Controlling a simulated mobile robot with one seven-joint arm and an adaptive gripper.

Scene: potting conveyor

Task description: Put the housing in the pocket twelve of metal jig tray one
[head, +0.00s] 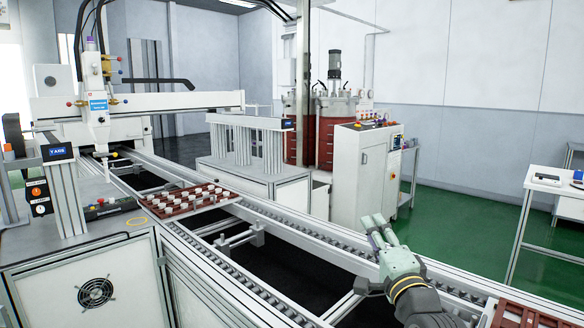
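A reddish-brown jig tray (154,213) sits on the conveyor at the left, holding several small white housings (198,191) in its pockets. A second reddish-brown tray (518,315) shows at the bottom right corner, cut off by the picture edge. No label tells which is tray one, and the pocket numbers cannot be read. My gripper (374,226) is over the right part of the conveyor, between the two trays and apart from both. Its fingers point up and left in the picture. They are too small to tell whether they are open or hold a housing.
The roller conveyor (300,241) runs diagonally from the left back to the lower right, with an open dark gap between its rails. A dispensing gantry (140,103) stands over the far left. A white control cabinet (361,165) stands behind my gripper. A side table (556,188) is at the right.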

